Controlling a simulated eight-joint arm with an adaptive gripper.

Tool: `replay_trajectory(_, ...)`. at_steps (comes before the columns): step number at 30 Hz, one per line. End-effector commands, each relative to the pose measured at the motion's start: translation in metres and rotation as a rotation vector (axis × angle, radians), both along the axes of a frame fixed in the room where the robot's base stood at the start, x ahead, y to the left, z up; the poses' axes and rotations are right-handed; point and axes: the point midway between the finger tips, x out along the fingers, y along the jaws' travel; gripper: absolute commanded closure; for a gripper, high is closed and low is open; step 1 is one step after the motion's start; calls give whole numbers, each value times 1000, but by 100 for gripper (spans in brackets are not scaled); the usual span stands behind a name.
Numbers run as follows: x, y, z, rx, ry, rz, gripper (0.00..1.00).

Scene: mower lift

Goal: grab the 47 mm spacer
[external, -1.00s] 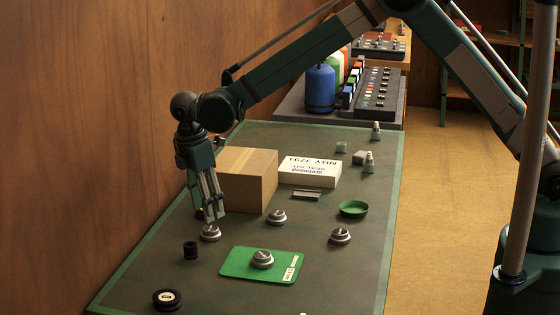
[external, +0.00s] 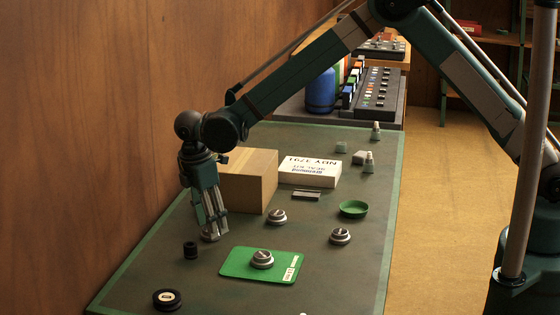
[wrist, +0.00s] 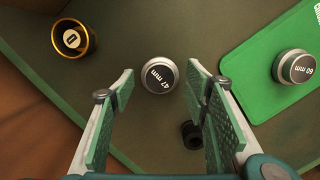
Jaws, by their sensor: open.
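The 47 mm spacer (wrist: 160,75) is a short round grey metal piece with a dark top marked "47 mm". In the wrist view it lies between and just beyond the fingertips of my open gripper (wrist: 158,85), touching neither as far as I can see. In the external view the spacer (external: 209,236) sits on the dark green bench, partly hidden by the fingers of my gripper (external: 211,229), which points down over it. A second spacer (wrist: 296,66), marked "60 mm", rests on a green mat (wrist: 245,88); it also shows in the external view (external: 262,259).
A black cylinder (external: 190,250) stands close by, and a black ring-shaped piece (external: 167,299) lies nearer the front. A cardboard box (external: 247,180) stands just behind my gripper. Two more metal pieces (external: 276,217) (external: 340,236) and a green dish (external: 353,209) are to the right.

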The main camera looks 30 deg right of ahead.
Motion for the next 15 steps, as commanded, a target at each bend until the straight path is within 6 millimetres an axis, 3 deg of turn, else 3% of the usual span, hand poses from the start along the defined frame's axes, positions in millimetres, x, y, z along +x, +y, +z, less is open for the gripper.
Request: replay_trajectory(15, 0, -1, -8, 0, 0, 0, 54)
